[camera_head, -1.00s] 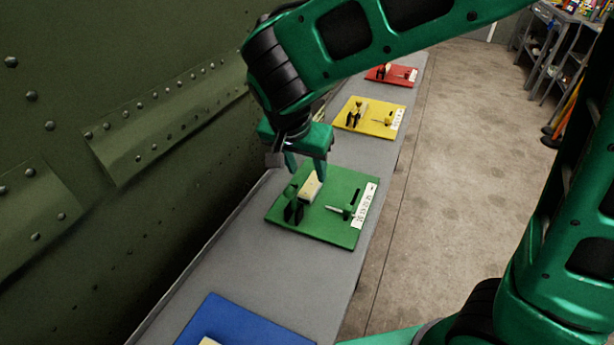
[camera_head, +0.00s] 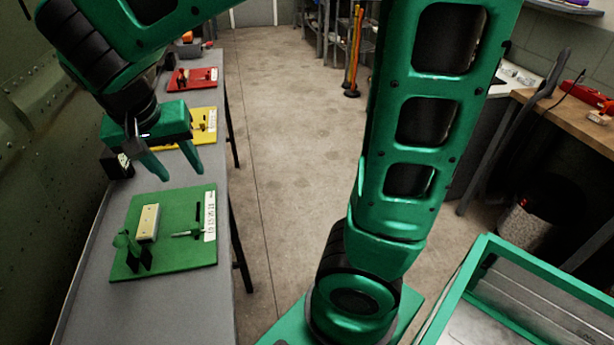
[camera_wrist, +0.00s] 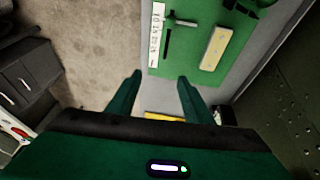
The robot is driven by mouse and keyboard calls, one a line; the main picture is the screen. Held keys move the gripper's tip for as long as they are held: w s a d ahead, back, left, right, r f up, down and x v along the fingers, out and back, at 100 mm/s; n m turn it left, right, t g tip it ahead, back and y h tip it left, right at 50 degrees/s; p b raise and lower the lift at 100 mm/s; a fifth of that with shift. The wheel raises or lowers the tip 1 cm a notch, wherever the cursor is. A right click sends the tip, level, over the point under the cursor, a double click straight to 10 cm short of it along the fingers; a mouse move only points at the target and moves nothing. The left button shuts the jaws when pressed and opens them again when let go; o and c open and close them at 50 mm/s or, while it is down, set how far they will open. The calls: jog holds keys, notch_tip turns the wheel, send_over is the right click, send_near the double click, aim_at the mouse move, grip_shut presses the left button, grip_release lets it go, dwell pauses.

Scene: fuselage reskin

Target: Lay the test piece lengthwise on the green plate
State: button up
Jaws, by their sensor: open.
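The test piece, a pale cream block (camera_head: 148,222), lies on the green plate (camera_head: 180,262), toward its left side, with its long side running roughly along the bench. It also shows flat on the green plate in the wrist view (camera_wrist: 216,48). My gripper (camera_head: 180,176) is open and empty, above and beyond the far edge of the green plate. In the wrist view its two fingers (camera_wrist: 157,88) are spread, with nothing between them. A dark green clamp-like tool (camera_head: 132,250) stands near the block's near end.
A small hammer-like tool (camera_head: 188,234), a dark bar and a white label strip (camera_head: 210,216) are on the plate's right side. Yellow (camera_head: 205,120) and red (camera_head: 190,78) plates lie farther along the grey bench (camera_head: 90,300). The fuselage wall is left; open floor (camera_head: 290,150) is right.

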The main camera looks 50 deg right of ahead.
jog(key=s+d+f+g, duration=0.1)
jog(key=s+d, duration=0.3)
jog(key=d, duration=0.4)
jog(key=s+d+g, duration=0.1)
jog(key=s+d, duration=0.3)
jog(key=d, duration=0.3)
jog(key=s+d+f+y, duration=0.1)
jog(key=s+d, duration=0.2)
jog(key=s, duration=0.3)
jog(key=s+d+f+y, duration=0.2)
jog(key=s+d, duration=0.1)
jog(key=s, duration=0.3)
jog(key=shift+s+f, duration=0.2)
jog(key=shift+s, duration=0.2)
jog(key=shift+w+f+g, duration=0.25)
jog(key=shift+w+g, duration=0.05)
jog(key=shift+w, duration=0.3)
